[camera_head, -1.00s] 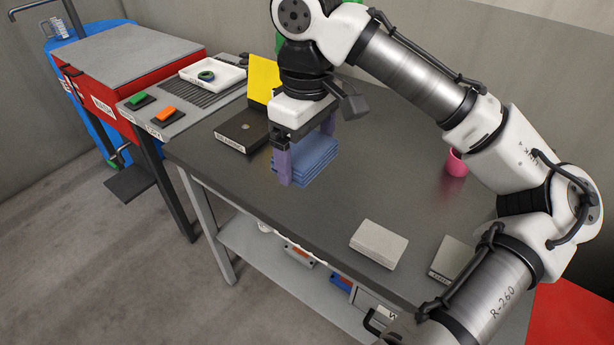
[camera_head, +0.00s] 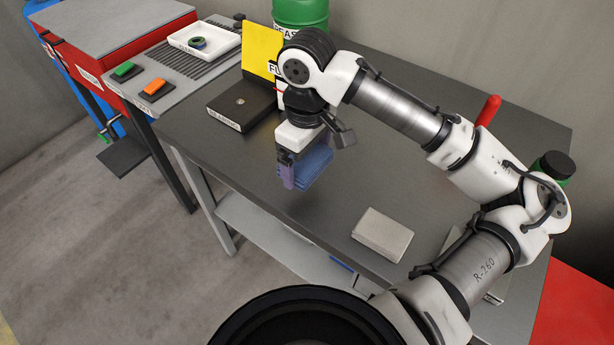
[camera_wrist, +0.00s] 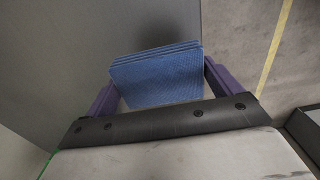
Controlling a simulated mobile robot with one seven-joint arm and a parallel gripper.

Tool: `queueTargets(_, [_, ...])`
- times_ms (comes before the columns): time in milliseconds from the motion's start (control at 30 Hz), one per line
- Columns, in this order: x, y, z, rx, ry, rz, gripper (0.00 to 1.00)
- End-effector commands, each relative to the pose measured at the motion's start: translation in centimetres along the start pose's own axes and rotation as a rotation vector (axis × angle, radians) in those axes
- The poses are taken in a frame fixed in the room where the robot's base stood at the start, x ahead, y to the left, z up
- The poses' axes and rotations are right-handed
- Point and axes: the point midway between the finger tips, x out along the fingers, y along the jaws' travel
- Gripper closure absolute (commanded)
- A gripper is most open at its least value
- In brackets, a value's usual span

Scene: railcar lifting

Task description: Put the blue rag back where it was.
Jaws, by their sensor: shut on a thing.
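The blue rag (camera_head: 316,163) is a folded, layered pad between the purple fingers of my gripper (camera_head: 304,172), near the left part of the dark workbench (camera_head: 360,190). In the wrist view the rag (camera_wrist: 158,77) fills much of the space between the two fingers (camera_wrist: 160,88), with its layered edge showing. The gripper is shut on it. The rag looks tilted and seems to hang above the bench; its exact height is hard to tell. One finger is partly hidden behind the rag in the head view.
A pale grey folded block (camera_head: 383,234) lies near the bench's front edge. A black box (camera_head: 241,104), a yellow panel (camera_head: 262,50) and a green drum (camera_head: 300,14) stand at the back left. A green jar with a black lid (camera_head: 553,166) is at right. The bench's middle is clear.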

Motion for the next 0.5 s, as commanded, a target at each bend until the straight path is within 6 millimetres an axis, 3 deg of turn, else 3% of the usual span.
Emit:
queueTargets(100, [2.1,-0.1,0.1,-0.001,-0.001,-0.002,0.31])
queueTargets(500, [6.6,0.0,0.0,0.000,-0.001,-0.001,0.31])
